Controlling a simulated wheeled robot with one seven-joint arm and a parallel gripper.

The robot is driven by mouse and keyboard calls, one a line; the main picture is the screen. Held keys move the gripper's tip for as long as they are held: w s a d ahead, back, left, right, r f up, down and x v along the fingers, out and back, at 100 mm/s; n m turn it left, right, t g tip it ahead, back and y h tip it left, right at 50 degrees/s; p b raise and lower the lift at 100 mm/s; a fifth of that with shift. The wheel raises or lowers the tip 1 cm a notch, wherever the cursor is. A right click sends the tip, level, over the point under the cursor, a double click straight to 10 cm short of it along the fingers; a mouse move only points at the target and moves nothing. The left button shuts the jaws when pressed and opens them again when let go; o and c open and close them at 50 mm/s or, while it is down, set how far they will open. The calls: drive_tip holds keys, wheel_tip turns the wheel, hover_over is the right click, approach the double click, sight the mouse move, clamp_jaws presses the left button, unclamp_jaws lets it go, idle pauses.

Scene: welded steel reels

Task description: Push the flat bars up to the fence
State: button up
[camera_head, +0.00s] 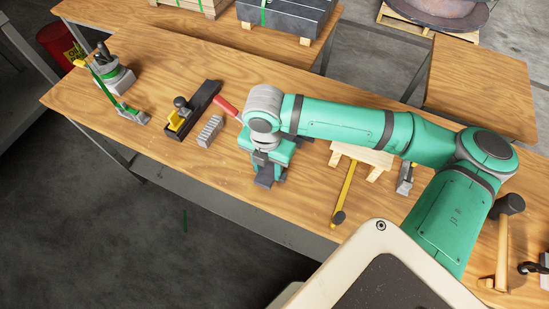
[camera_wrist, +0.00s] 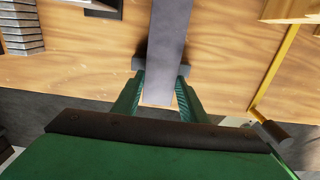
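My gripper (camera_wrist: 160,80) is low over the front part of the wooden bench, and shows in the head view (camera_head: 265,178). Its two green fingers lie along both edges of a long grey flat bar (camera_wrist: 168,38), with no clear gap, so they look shut on it. The bar runs away from the wrist camera. A stack of several grey flat pieces (camera_head: 210,131), perhaps flat bars, lies left of the gripper and shows in the wrist view (camera_wrist: 21,30). Left of it is a long black piece (camera_head: 204,101), possibly the fence, with a yellow part. The bar's far end is out of the wrist view.
A red handle (camera_head: 230,108) shows beside my arm. A green tool (camera_head: 104,88) stands at the far left. The bench's front edge (camera_head: 200,191) is close to the gripper.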

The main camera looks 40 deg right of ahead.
sight(272, 164)
drive_tip(key=shift+w+d, duration=0.25)
drive_tip(key=shift+d, duration=0.3)
drive_tip(key=shift+w+d, duration=0.25)
drive_tip(key=shift+d, duration=0.25)
idle(0.9)
drive_tip(key=o, duration=1.1)
drive_tip(key=shift+r, duration=0.1)
wheel_tip(272, 164, up, 11)
drive_tip(key=shift+f, duration=0.15)
